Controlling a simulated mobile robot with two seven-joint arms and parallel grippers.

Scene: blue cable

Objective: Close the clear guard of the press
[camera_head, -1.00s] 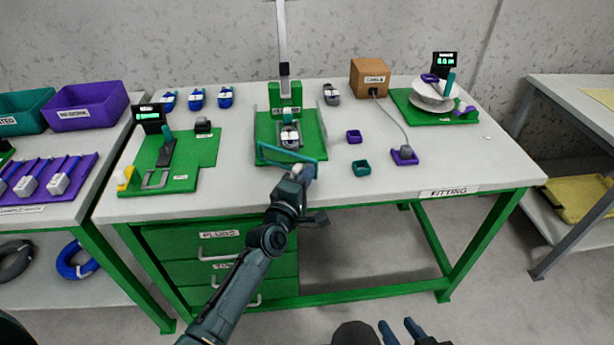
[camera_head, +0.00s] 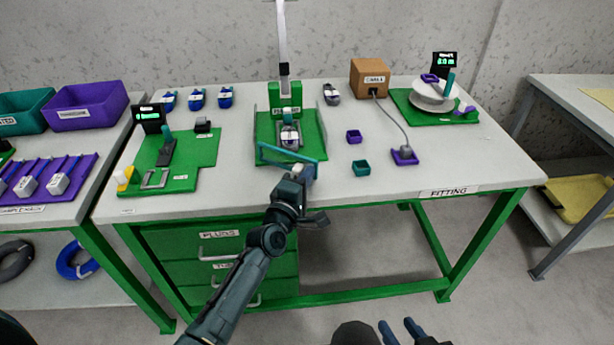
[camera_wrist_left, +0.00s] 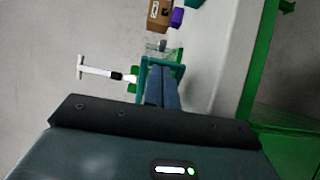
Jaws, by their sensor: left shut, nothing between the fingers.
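The press (camera_head: 285,92) is the green fixture at the middle of the table, with its long white lever standing up. It also shows sideways in the wrist view (camera_wrist_left: 133,88). The clear guard's teal frame (camera_head: 272,149) is at the press's front edge, tilted, above the green base. A small connector (camera_head: 290,137) sits in the press behind it. My left gripper (camera_head: 307,172) is shut and empty at the guard's front right. In the wrist view its blue fingers (camera_wrist_left: 162,72) overlap the teal frame (camera_wrist_left: 145,68); contact is unclear. My right gripper (camera_head: 401,328) is open at the bottom edge.
A green test fixture (camera_head: 203,150) is on the left. The table's front strip is mostly clear.

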